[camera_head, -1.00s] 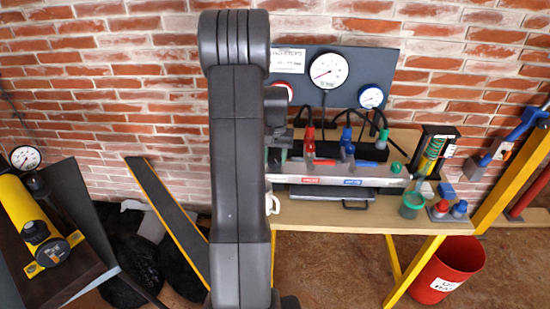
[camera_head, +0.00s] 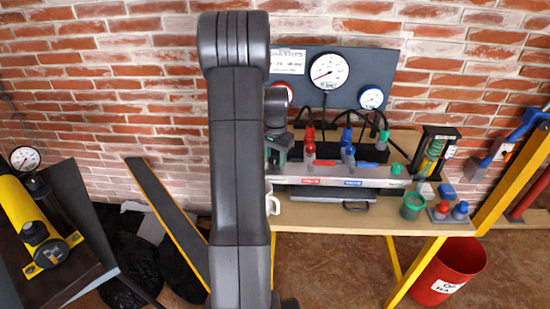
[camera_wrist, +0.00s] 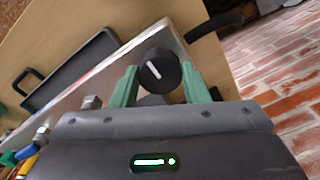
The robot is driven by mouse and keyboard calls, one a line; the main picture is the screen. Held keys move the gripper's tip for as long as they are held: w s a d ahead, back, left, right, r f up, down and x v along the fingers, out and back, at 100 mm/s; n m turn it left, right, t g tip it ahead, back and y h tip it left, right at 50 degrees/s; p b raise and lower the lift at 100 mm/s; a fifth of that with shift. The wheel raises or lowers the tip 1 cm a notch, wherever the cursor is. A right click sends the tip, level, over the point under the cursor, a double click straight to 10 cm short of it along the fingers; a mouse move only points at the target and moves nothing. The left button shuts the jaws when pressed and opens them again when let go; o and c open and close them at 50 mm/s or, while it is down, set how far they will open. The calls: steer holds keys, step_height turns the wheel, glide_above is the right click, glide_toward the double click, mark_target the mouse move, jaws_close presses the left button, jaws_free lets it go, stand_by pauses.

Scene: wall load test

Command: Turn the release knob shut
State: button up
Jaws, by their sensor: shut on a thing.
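The release knob (camera_wrist: 168,62), round and black with a white pointer line, sits at the end of the pale metal manifold in the wrist view. Its line runs nearly up and down, leaning a little left. My gripper (camera_wrist: 160,78) has its two green fingers on either side of the knob and is shut on it. In the head view my arm hides the knob and most of the gripper. The manifold (camera_head: 380,183) shows there on the bench, with red and blue labels and red and blue fittings.
The wooden bench (camera_head: 335,217) stands against a brick wall. A panel with a large gauge (camera_head: 329,71) rises behind the manifold. A green pot (camera_head: 412,206) and small red and blue parts stand at the right. A red bucket (camera_head: 445,270) is on the floor. A yellow cylinder (camera_head: 25,215) is at far left.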

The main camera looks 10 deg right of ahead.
mark_target(275, 160)
steer(key=o, duration=1)
step_height(275, 160, up, 14)
steer(key=shift+f, duration=0.1)
steer(key=shift+f, duration=0.1)
step_height(275, 160, down, 14)
steer(key=shift+r, duration=0.15)
stand_by(0.4)
steer(key=shift+r, duration=0.1)
